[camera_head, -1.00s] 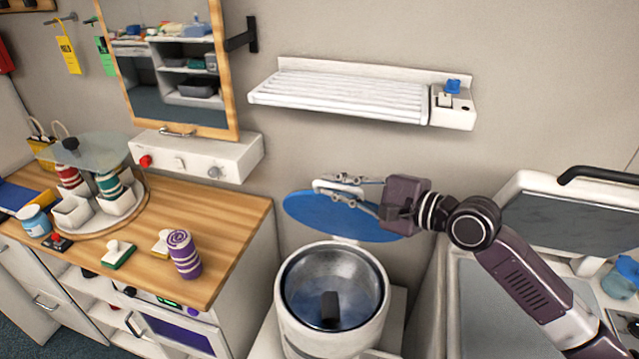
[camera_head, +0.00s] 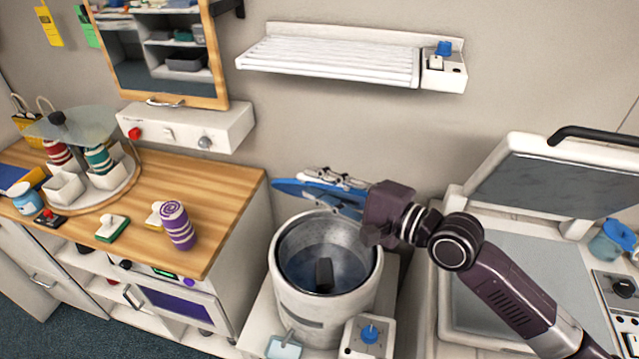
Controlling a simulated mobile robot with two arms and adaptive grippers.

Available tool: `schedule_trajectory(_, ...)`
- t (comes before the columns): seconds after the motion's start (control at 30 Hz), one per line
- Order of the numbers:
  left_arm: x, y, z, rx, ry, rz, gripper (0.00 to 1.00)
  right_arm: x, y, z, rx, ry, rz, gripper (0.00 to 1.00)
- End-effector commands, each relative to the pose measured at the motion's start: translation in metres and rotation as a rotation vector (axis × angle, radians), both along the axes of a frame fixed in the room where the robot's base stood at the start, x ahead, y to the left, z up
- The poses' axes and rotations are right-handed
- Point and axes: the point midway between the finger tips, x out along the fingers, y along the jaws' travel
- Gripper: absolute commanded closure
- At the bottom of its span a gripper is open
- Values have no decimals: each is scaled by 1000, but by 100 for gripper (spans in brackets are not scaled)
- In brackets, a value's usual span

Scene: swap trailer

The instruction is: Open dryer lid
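The dryer is a white round drum (camera_head: 322,308) with an open metal mouth; a dark block (camera_head: 324,274) shows inside. Its blue lid (camera_head: 298,189) is up, above and behind the drum's back rim, and looks thin and nearly edge-on. My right gripper (camera_head: 335,182) reaches in from the right, with its fingers at the lid's upper side. The fingers overlap the lid, so I cannot tell whether they are closed on it. My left gripper is not in view.
A wooden counter (camera_head: 225,190) with a purple striped roll (camera_head: 177,225) stands left. A white slatted rack (camera_head: 330,62) is on the wall above. A machine with a raised lid (camera_head: 550,180) is at right. A box with a blue knob (camera_head: 369,334) sits at the drum's front.

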Motion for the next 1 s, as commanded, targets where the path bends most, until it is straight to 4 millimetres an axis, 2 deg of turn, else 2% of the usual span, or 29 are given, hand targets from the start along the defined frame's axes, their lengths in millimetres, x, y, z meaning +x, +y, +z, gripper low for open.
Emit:
schedule_trajectory(0.37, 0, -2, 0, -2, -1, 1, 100, -2, -3, 0, -1, 1, -1, 73)
schedule_trajectory(1.0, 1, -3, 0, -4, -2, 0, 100, -63, -74, 9, -4, 3, -1, 73)
